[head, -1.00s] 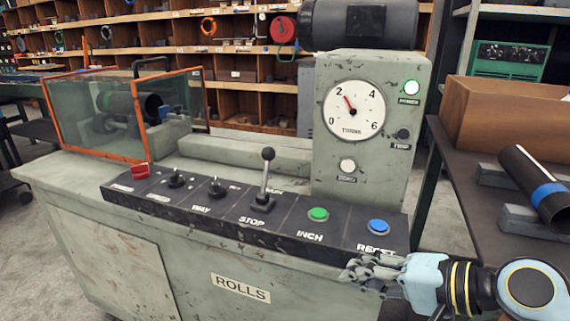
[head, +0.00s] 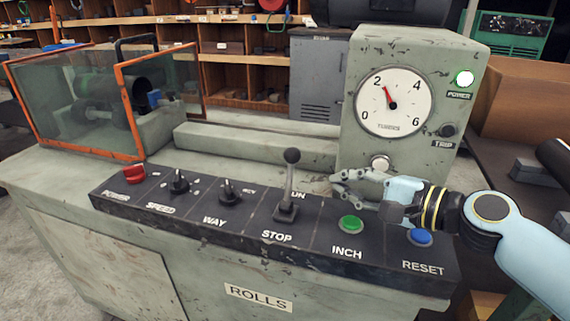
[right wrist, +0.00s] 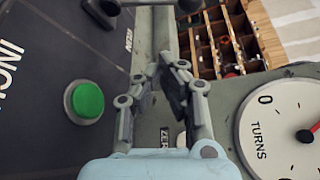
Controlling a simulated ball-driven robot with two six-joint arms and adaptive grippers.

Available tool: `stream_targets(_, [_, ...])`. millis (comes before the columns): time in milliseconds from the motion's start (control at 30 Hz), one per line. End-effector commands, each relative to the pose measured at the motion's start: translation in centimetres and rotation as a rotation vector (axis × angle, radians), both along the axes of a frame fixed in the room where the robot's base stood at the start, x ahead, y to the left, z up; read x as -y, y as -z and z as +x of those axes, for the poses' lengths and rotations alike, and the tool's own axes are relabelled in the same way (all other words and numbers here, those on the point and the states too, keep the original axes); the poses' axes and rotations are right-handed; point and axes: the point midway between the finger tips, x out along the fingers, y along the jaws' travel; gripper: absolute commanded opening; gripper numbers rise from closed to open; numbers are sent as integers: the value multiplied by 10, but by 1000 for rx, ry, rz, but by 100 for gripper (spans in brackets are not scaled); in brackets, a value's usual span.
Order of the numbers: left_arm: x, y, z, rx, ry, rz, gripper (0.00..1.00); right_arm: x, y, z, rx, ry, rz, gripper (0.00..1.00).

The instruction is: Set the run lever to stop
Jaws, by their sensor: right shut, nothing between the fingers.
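The run lever (head: 289,178) stands on the sloped black panel between the STOP and RUN labels, its shaft near upright with a dark ball knob on top. I cannot tell which setting it is in. My right gripper (head: 337,188) is shut and empty, to the right of the lever and apart from it, above and behind the green INCH button. In the right wrist view the fingers (right wrist: 160,80) point toward the lever (right wrist: 150,3), which is partly cut off at the top edge. My left gripper is not in view.
The INCH button (head: 351,223) and blue RESET button (head: 420,237) sit under and near my right arm. The WAY knob (head: 229,191), SPEED knob (head: 179,182) and red POWER switch (head: 134,174) are left of the lever. The gauge column (head: 400,100) rises behind my gripper.

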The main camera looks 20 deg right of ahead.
Motion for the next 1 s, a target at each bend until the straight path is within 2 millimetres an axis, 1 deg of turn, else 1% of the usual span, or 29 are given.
stream_targets(300, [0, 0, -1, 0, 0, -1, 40, 1, 0, 1, -2, 3, 6, 0])
stream_targets(433, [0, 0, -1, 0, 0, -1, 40, -2, 0, 6, 0, 4, 6, 0])
stream_targets(567, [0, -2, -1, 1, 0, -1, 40, -12, 3, 21, 0, 4, 8, 0])
stream_targets(933, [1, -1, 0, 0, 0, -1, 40, -51, 18, 87, 0, 2, 8, 0])
stream_targets(1000, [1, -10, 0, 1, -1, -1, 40, -55, 12, 74, -3, 1, 5, 0])
